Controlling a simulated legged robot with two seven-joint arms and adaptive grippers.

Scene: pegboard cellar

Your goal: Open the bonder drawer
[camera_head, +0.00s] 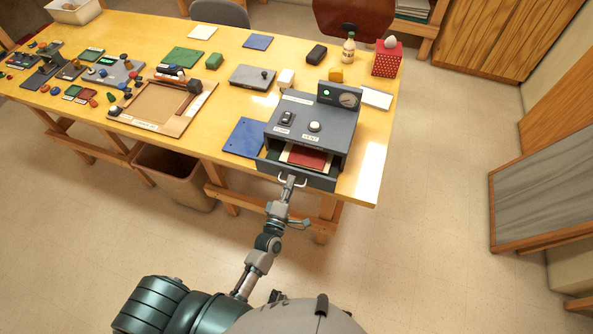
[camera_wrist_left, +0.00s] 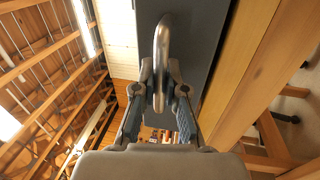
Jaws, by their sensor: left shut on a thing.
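The bonder (camera_head: 335,115) is a dark grey box with a knob, a switch and a dial panel, standing near the right end of the yellow table. Its drawer (camera_head: 318,182) sticks out at the front, partly open, and a red sheet (camera_head: 308,158) and paler and green pieces show in it. My left gripper (camera_head: 289,184) is at the drawer's front and shut on the metal handle. In the left wrist view the handle (camera_wrist_left: 161,45) runs between the fingers of my left gripper (camera_wrist_left: 160,85), against the dark drawer front (camera_wrist_left: 205,45). My right gripper is not in view.
A blue sheet (camera_head: 244,138) lies left of the bonder. A wooden tray (camera_head: 190,120) and several small parts are farther left. A red dotted box (camera_head: 387,60) and a bottle (camera_head: 348,50) stand behind. A bin (camera_head: 172,170) is under the table.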

